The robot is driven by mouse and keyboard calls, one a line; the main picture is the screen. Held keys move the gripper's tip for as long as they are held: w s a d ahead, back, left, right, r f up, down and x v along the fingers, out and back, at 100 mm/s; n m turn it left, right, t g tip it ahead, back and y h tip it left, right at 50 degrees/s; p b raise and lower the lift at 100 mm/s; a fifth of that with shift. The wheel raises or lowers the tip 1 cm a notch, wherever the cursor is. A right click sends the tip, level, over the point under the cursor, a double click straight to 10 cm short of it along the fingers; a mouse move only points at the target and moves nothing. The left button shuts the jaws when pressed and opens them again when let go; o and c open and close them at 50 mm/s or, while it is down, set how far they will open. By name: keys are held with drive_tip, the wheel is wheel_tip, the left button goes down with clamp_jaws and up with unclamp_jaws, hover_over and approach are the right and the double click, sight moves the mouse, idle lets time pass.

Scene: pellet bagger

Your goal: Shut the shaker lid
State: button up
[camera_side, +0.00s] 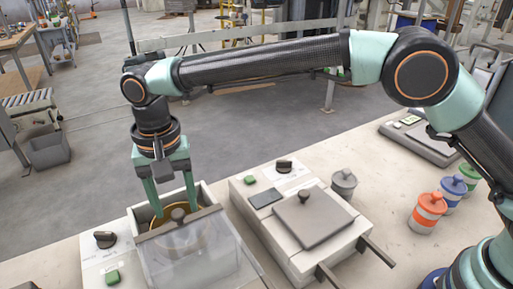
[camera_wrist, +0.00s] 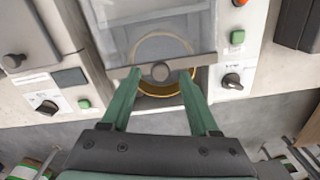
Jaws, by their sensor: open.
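The shaker is a pale box (camera_side: 212,200) at the bench's front left, with a gold sieve ring (camera_side: 158,222) inside. The lid covers part of the ring in the side view; in the wrist view the ring (camera_wrist: 158,92) shows past the lid's bar (camera_wrist: 205,60). I cannot tell the lid's exact tilt.
A second unit with a flat grey lid (camera_side: 313,218) and two protruding bars stands to the right. Dark dials and green buttons (camera_side: 112,277) sit beside the shaker. A grey jar (camera_side: 343,184), an orange-and-white jar (camera_side: 427,212) and a flat device (camera_side: 425,140) stand farther right.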

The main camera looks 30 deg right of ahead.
drive_tip(key=shift+f, duration=0.5)
clamp_jaws()
drive_tip(key=shift+d, duration=0.1)
idle(1.1)
